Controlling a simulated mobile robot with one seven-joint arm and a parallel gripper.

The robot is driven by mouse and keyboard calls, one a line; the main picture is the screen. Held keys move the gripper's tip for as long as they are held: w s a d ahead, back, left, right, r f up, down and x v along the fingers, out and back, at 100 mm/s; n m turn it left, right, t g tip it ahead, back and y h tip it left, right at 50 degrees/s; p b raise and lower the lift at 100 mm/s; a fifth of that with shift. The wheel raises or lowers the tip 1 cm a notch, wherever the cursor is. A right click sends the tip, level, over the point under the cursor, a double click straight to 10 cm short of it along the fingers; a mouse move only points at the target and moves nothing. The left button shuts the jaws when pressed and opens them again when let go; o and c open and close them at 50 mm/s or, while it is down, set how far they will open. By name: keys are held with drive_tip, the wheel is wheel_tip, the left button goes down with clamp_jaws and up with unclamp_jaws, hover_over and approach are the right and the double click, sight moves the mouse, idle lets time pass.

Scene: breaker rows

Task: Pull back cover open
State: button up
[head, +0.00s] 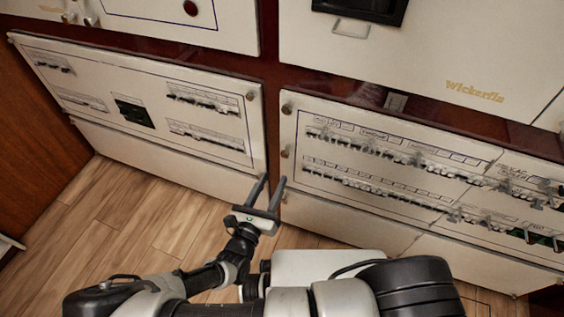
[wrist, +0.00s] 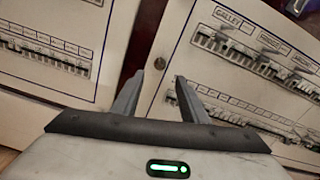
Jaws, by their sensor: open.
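Two white breaker panels are set low in a dark red frame, and I cannot tell which one is the cover. The left panel (head: 130,97) has rows of breakers and a small dark window. The right panel (head: 400,205) has long labelled breaker rows and small round knobs on its left edge, an upper knob (head: 286,108) and a lower knob (head: 284,154). Both panels look closed. My gripper (head: 272,181) is open and empty, in front of the gap between the panels, below the lower knob. In the wrist view, its fingers (wrist: 161,76) point toward the dark strip and the right panel's edge.
More white panels (head: 420,60) stand above, one with a black recess and a handle. A wooden side wall (head: 35,135) is at the left. The wood floor (head: 140,215) is clear at the lower left. Several breaker switches stick out from the right panel.

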sight(284, 156)
drive_tip(key=b+x, duration=0.1)
drive_tip(key=x, duration=0.7)
drive_tip(key=shift+w+d, duration=0.15)
drive_tip(key=shift+w, duration=0.25)
clamp_jaws()
